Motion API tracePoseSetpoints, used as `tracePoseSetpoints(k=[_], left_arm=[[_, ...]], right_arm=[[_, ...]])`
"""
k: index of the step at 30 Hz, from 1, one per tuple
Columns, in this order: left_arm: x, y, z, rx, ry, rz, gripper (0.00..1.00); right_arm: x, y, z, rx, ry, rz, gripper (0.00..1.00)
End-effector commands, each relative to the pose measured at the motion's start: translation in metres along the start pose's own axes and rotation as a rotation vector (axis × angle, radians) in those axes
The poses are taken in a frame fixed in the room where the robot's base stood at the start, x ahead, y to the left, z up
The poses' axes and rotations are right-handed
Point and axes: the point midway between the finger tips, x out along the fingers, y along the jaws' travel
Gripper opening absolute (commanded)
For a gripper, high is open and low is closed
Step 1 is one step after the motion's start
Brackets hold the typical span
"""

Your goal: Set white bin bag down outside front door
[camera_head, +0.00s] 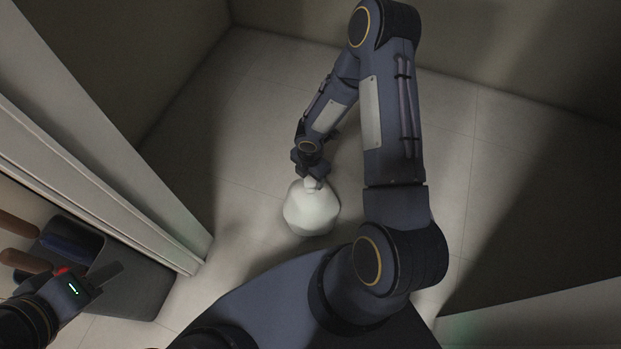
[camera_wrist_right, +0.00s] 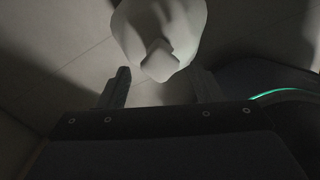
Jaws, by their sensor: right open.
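The white bin bag (camera_head: 312,212) stands upright on the pale tiled floor, its knotted top pointing up. My right gripper (camera_head: 311,180) is at the top of the bag. In the right wrist view the two fingers of my right gripper (camera_wrist_right: 163,80) are spread apart, and the bag (camera_wrist_right: 165,25) lies just beyond them with its knot towards the gap. I cannot tell whether a finger touches it. My left gripper (camera_head: 92,281) is at the lower left, away from the bag; its jaw opening is unclear. The door frame (camera_head: 110,180) runs down the left.
A dark grey container (camera_head: 135,285) with brown and blue items stands behind the frame, close to my left gripper. Walls (camera_head: 180,60) close off the left and back. Tiled floor (camera_head: 245,130) around the bag is clear. Deep shadow lies at right.

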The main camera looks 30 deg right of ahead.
Motion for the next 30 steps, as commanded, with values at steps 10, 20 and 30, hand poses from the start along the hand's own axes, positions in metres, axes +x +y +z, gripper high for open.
tracePoseSetpoints(k=[10,20,30], left_arm=[[-0.025,0.011,-0.013,0.0,0.0,0.0,0.36],[-0.026,0.012,-0.013,0.0,0.0,0.0,0.36],[-0.026,0.012,-0.013,0.0,0.0,0.0,0.36]], right_arm=[[-0.065,0.0,0.0,0.0,0.0,0.0,0.6],[-0.071,-0.001,0.0,0.0,0.0,-0.002,0.6],[-0.071,0.0,0.0,0.0,0.0,-0.001,0.6]])
